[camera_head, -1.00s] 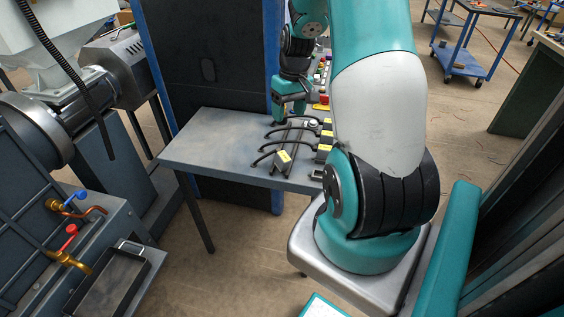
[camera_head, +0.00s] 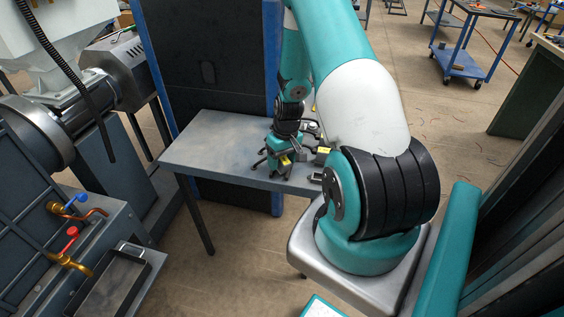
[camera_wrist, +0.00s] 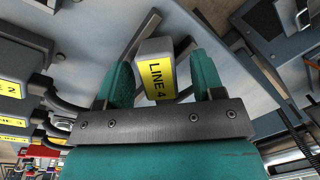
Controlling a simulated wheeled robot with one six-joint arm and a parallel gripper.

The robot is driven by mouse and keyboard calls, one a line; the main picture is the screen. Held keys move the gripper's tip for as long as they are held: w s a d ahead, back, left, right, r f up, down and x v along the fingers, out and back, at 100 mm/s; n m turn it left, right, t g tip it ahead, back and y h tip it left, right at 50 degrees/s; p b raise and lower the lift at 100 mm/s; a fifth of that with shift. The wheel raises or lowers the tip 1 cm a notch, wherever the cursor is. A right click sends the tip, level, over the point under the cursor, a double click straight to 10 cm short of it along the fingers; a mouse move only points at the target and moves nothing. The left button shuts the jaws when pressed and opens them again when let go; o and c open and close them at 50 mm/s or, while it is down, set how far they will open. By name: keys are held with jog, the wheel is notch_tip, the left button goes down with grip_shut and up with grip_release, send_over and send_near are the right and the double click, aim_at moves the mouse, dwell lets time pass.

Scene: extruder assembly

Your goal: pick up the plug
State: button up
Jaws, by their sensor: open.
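The plug is a grey block with a yellow "LINE 4" label (camera_wrist: 157,72) in the wrist view. It lies on the grey table (camera_head: 215,140), near the table's front edge. My gripper (camera_wrist: 160,62) is open, with one teal finger on each side of the plug and visible gaps between. Whether either finger touches it I cannot tell. In the head view the plug's yellow label (camera_head: 286,160) shows below my gripper, which hides most of the plug and its cable.
More labelled plugs with black cables stand to the left in the wrist view, including one marked 2 (camera_wrist: 12,90). Another yellow label (camera_head: 323,150) shows right of my gripper in the head view. The table's left half is clear. A dark cabinet (camera_head: 205,70) stands behind.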

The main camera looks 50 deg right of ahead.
jog(key=shift+a+f, duration=0.1)
jog(key=shift+f, duration=0.5)
jog(key=c, duration=1.1)
jog(key=shift+r, duration=0.15)
